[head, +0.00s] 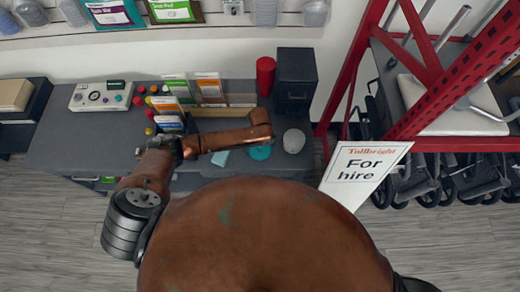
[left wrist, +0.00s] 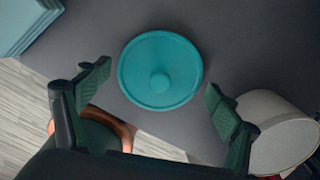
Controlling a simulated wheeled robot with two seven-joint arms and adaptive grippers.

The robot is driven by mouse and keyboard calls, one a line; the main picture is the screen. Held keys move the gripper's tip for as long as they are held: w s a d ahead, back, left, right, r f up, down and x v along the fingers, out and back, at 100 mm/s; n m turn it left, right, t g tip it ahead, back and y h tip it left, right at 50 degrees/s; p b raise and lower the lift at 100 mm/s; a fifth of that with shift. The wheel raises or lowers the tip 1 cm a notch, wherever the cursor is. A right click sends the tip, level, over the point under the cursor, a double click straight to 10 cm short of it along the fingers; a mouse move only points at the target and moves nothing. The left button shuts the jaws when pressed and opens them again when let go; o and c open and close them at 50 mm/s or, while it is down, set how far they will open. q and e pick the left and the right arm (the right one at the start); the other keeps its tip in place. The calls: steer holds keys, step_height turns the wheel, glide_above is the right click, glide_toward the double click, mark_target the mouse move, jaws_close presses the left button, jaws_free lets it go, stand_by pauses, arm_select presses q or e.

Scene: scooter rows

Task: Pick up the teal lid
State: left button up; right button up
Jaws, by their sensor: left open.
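The fingers look apart from the lid. In the head view the fingers are mostly hidden by the arm. My right gripper is in neither view.
A cream round object (left wrist: 281,132) stands close to the right finger; it is also in the head view (head: 293,140). A pale teal flat item (head: 220,157) lies left of the lid. A red cylinder (head: 265,76) and dark box (head: 296,80) stand behind. A sign (head: 367,172) stands right.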

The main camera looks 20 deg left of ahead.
arm_select(q)
steer(key=shift+s, duration=0.1)
steer(key=c, duration=1.3)
steer(key=shift+s, duration=0.1)
steer(key=shift+c, duration=1.4)
